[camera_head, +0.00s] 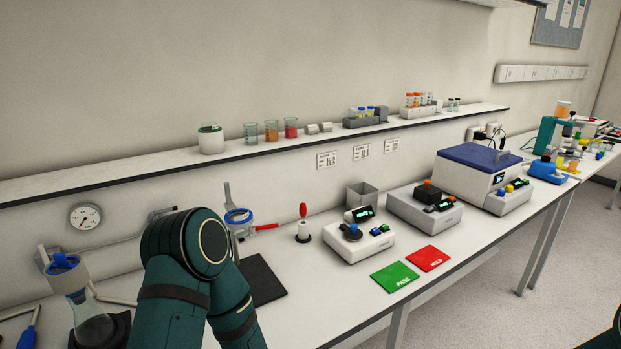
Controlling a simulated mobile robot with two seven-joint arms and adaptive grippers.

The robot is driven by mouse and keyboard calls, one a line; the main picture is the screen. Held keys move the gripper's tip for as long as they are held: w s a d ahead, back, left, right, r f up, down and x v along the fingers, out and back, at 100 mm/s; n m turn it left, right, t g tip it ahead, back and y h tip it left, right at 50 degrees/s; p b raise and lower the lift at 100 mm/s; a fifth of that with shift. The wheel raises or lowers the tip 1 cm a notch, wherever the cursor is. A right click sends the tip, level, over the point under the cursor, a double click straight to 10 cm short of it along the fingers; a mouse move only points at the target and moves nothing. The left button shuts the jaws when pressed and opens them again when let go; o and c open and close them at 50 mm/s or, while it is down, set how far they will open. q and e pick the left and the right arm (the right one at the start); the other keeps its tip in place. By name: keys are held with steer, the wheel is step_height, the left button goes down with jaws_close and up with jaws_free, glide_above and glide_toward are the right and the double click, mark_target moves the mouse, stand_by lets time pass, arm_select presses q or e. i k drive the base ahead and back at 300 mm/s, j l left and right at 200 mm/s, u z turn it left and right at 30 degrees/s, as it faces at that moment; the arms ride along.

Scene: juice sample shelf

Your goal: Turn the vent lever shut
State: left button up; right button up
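No part is clearly recognisable as the vent lever. A red handle (265,227) sticks out to the right beside a blue-rimmed ring (238,216) on an upright metal stand (228,196); I cannot tell whether it is the lever. A round pressure gauge (85,216) is on the wall at the left, with a thin pipe running right behind my arm. A glass flask (92,322) with a blue-topped funnel (66,271) stands at the lower left. My teal arm covers the bench between flask and stand. Neither gripper shows.
A black mat (262,279) lies right of my arm. White instruments (358,243) and green (395,277) and red (428,258) cards occupy the bench further right. A wall shelf (110,167) with beakers and racks runs above the bench.

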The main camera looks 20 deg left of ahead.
mark_target(41, 250)
steer(key=u, duration=1.05)
